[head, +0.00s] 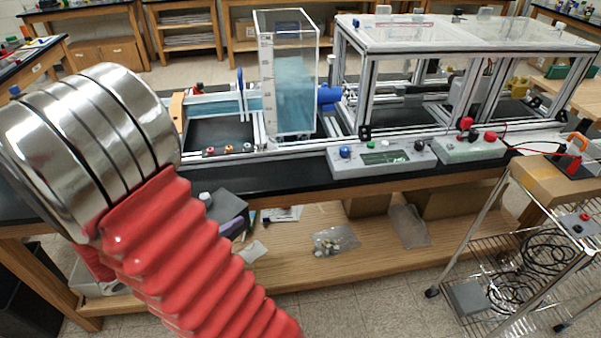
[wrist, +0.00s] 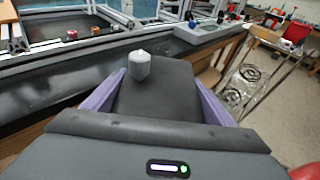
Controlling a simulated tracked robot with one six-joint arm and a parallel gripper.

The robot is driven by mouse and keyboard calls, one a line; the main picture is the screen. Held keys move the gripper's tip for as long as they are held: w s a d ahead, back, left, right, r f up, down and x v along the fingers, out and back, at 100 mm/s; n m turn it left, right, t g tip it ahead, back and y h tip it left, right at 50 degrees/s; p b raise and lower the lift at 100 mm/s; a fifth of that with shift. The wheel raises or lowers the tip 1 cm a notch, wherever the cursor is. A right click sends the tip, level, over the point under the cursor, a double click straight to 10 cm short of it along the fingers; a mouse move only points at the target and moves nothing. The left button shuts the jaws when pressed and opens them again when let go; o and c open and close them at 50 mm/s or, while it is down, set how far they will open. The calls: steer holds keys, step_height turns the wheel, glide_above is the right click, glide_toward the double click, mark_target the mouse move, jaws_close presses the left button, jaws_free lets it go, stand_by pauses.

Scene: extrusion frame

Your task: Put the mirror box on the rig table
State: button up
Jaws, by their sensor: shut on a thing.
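My gripper (wrist: 160,80) has two purple fingers and is shut on a dark grey box with a pale knob on top, which I take for the mirror box (wrist: 158,102). In the head view the box (head: 230,204) shows just right of my red arm, in front of the bench's front edge in the picture. One purple finger shows below it; most of my gripper is hidden behind my arm. The rig table appears to be the black-topped bench (head: 285,178) with the aluminium frame on it. In the wrist view its dark top (wrist: 65,92) lies beyond and left of the box.
A clear tank (head: 290,75), the white-topped frame (head: 470,32) and grey control boxes (head: 383,155) stand on the bench. A black strip along its front is clear. A wire cart (head: 520,240) stands at right. A wooden lower shelf (head: 300,265) holds small bags.

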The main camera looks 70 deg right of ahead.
steer(key=w+a+f+n+t, duration=0.3)
steer(key=w+a+f+t, duration=0.1)
steer(key=w+a, duration=0.3)
steer(key=w+a+f+n+t+y, duration=0.1)
steer(key=w+a+f+n+t, duration=0.3)
steer(key=w+a, duration=0.3)
steer(key=w+a+f+n+t+y, duration=0.1)
steer(key=w+a+f+n+t, duration=0.2)
steer(key=w+a, duration=0.5)
steer(key=a+f+t, duration=0.1)
steer(key=a+t, duration=0.1)
steer(key=a, duration=0.4)
steer(key=shift+f+n, duration=0.2)
steer(key=shift+n, duration=0.2)
steer(key=shift+d, duration=0.1)
